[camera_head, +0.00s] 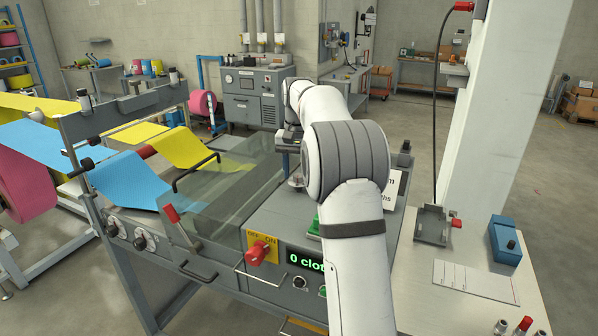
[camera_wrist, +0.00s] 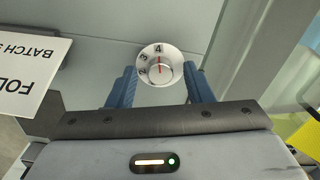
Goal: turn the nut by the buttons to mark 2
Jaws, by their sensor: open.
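The nut shows in the wrist view as a small round white dial (camera_wrist: 160,66) with a red line and the numerals 2, 3 and 4 along its edge. The red line points up, close to the 4. My gripper (camera_wrist: 160,84) is open, with one blue finger on each side of the dial and nothing clearly held. Whether the fingers touch it I cannot tell. In the head view my arm hides most of the gripper, and a small pale disc, perhaps the dial (camera_head: 296,182), shows below the wrist.
A printed sign (camera_wrist: 28,77) stands left of the dial. A clear guard (camera_head: 225,180) lies left of my arm. A red switch (camera_head: 262,250), a green display (camera_head: 306,260) and a button (camera_head: 299,283) are on the machine front. A side table (camera_head: 420,285) stands at right.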

